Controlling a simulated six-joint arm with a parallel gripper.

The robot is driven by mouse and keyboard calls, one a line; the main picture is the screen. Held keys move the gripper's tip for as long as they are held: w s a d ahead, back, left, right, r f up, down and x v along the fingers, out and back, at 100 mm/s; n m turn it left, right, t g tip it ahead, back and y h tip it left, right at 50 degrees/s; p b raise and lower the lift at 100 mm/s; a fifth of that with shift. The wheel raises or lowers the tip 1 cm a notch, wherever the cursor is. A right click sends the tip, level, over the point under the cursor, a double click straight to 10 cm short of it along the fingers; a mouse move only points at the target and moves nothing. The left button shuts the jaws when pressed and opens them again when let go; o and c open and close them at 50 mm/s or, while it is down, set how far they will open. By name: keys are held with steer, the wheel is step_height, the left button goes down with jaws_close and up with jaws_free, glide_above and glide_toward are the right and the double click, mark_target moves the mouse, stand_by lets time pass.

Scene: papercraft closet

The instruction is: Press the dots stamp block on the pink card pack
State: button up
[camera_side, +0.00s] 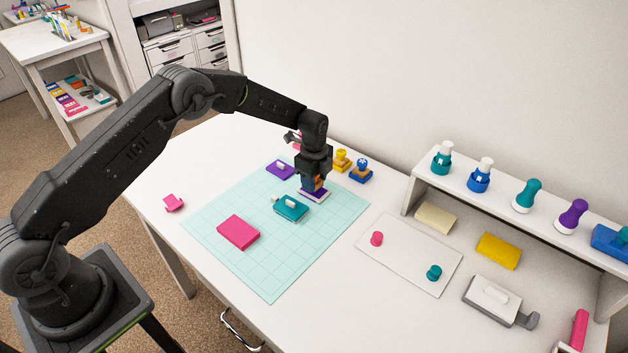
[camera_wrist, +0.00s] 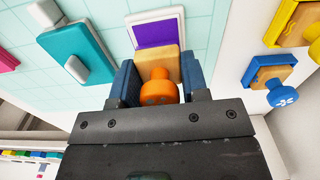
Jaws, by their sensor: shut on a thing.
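My gripper (camera_side: 316,186) points down at the right edge of the mint mat and is shut on a stamp block with an orange knob (camera_wrist: 158,90) and a wooden body (camera_wrist: 158,62). The held block is at a purple ink pad with a pale rim (camera_side: 314,196), also seen in the wrist view (camera_wrist: 155,32). I cannot tell whether block and pad touch. The stamp's underside is hidden, so its pattern does not show. The pink card pack (camera_side: 238,232) lies flat on the mat, left of my gripper; a pink corner shows in the wrist view (camera_wrist: 6,60).
A teal pad with a white knob (camera_side: 290,208) lies between gripper and pink pack. A purple one (camera_side: 281,170) lies behind. Yellow (camera_side: 341,160) and blue (camera_side: 361,170) stamps stand close right of my gripper. The mat's (camera_side: 268,278) front is clear.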

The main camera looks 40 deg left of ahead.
steer(key=shift+f, duration=0.75)
stand_by(1.0)
steer(key=shift+r, duration=0.1)
steer(key=shift+r, duration=0.65)
steer(key=shift+f, duration=0.75)
stand_by(0.8)
steer(key=o, duration=0.4)
steer(key=c, duration=0.5)
steer(key=shift+r, duration=3.1)
